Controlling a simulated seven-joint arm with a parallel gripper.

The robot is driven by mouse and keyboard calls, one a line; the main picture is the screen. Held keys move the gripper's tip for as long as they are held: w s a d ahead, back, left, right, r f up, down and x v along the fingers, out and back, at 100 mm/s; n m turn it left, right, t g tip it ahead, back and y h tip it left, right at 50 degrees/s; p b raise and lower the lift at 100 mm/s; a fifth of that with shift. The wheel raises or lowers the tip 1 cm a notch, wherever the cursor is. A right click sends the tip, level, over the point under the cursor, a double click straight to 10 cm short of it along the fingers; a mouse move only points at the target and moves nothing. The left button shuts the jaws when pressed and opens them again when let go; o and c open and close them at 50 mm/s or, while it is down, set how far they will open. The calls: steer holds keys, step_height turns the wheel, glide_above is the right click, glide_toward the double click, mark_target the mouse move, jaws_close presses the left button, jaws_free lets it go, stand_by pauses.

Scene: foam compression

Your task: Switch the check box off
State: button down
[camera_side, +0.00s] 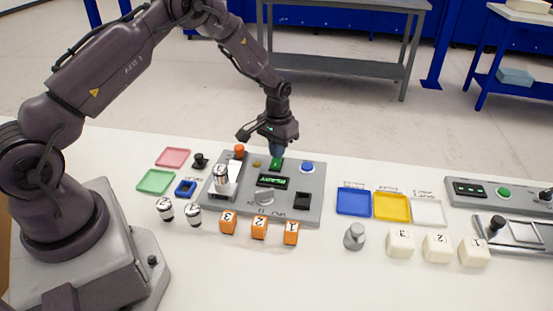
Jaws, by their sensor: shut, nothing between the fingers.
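A grey control panel (313,186) lies flat on the white table in the middle. It carries a lit green display (273,182) with text, a green switch (277,164) at its back edge, a blue button (307,167), an orange-red button (239,150) and a grey knob (264,197). My gripper (276,151) is shut and empty, pointing down right at the green switch; I cannot tell if it touches it. A second grey panel (520,201) with a small display and a green button (504,192) is at the far right. No label names the check box.
Numbered orange cubes (259,229), white cubes (436,246) and marked cylinders (165,208) stand along the front. Blue (353,202), yellow, white, pink and green (156,181) trays flank the middle panel. A grey weight (354,237) stands between the cubes.

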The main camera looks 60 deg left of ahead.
steer(key=shift+f, duration=0.3)
steer(key=shift+r, duration=3.5)
steer(key=shift+s, duration=0.1)
steer(key=s+d+r+m+t, duration=0.1)
steer(key=s+d+r, duration=0.4)
steer(key=s+r, duration=0.7)
steer(key=s+d+r+m+t, duration=0.2)
steer(key=s+d+r+t, duration=0.2)
steer(key=s+r, duration=0.8)
steer(key=s+d, duration=0.2)
steer(key=shift+s+r+t, duration=0.3)
steer(key=shift+s+r, duration=0.1)
